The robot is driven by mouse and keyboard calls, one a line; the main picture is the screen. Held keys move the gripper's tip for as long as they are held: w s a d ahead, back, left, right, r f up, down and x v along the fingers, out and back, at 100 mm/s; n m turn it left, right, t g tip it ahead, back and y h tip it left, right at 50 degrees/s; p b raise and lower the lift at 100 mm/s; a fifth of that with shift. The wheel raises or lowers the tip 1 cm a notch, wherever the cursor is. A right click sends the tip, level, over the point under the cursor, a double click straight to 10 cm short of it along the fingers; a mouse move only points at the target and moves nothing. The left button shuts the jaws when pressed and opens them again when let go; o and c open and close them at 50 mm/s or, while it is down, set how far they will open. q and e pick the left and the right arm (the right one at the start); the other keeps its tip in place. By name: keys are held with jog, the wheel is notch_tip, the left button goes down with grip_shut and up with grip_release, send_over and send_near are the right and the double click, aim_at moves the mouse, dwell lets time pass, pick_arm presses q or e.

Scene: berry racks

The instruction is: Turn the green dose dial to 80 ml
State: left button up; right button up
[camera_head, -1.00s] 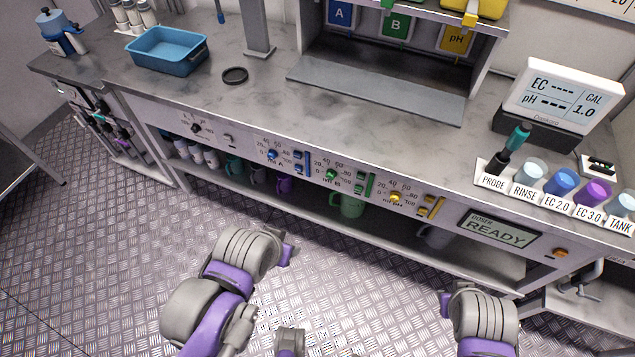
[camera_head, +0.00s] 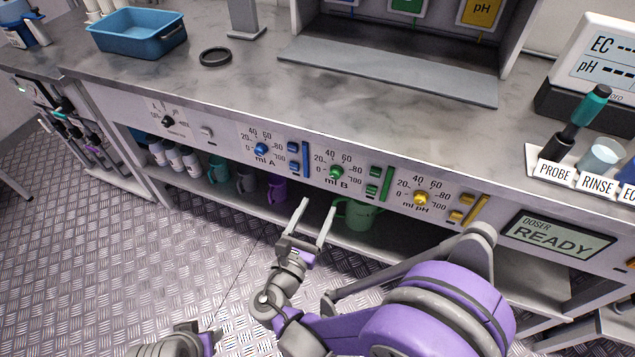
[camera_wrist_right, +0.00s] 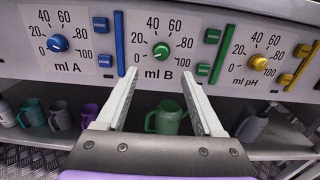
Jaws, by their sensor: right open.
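The green dose dial (camera_head: 337,172) sits on the front panel, in the section marked "ml B", with a scale from 0 to 100 around it. In the right wrist view the green dial (camera_wrist_right: 161,50) is between and beyond the fingertips; its pointer is too small to read surely. My right gripper (camera_head: 317,208) is open and empty, a little below and in front of the panel. Its open fingers also show in the right wrist view (camera_wrist_right: 150,78), apart from the dial. My left gripper is not visible; only a piece of my arm shows at the bottom left.
A blue dial (camera_head: 261,149) and a yellow dial (camera_head: 421,197) flank the green one. Green buttons (camera_head: 374,180) sit right of it. A green mug (camera_head: 357,214) stands on the shelf below. The doser display (camera_head: 556,238) reads READY. The worktop overhangs the panel.

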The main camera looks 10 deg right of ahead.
aim_at(334, 176)
jog(key=b+x, duration=0.1)
jog(key=x, duration=0.9)
jog(key=shift+s+d, duration=0.1)
jog(key=shift+d, duration=0.05)
grip_shut()
